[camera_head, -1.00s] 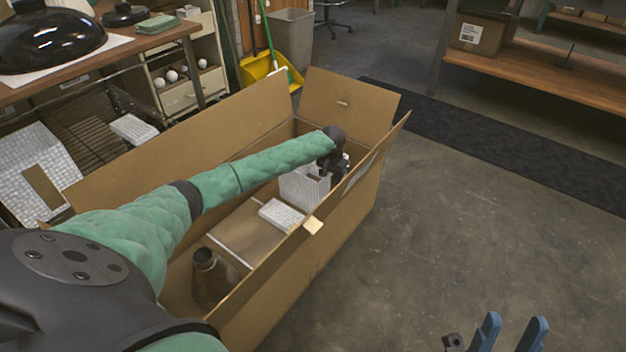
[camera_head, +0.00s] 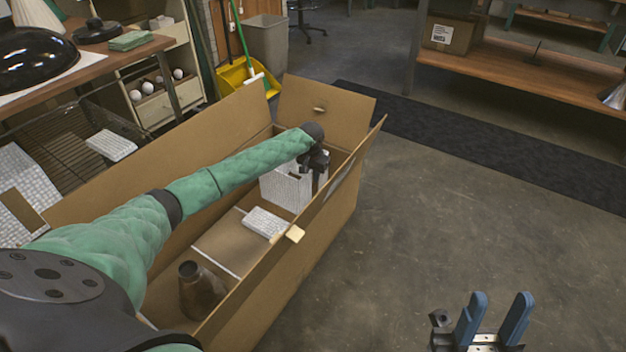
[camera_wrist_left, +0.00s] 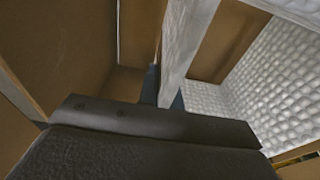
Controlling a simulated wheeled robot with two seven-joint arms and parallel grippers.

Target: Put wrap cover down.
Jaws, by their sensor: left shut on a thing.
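The wrap cover (camera_head: 283,188) is a white, quilted, open-topped box shape inside the far end of the large cardboard carton (camera_head: 265,310). My left gripper (camera_head: 313,180) reaches down into the carton and is shut on the cover's wall. In the left wrist view, the white wall of the wrap cover (camera_wrist_left: 190,45) passes between the blue fingertips of my left gripper (camera_wrist_left: 165,90). I cannot tell whether the cover's bottom touches the carton floor. My right gripper (camera_head: 495,318) is open and empty over the floor at the lower right.
Inside the carton are a small white wrapped block (camera_head: 264,222), a cardboard panel (camera_head: 222,245) and a brown bottle-like part (camera_head: 197,290). The carton's flaps stand up around it. Floor to the right is clear.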

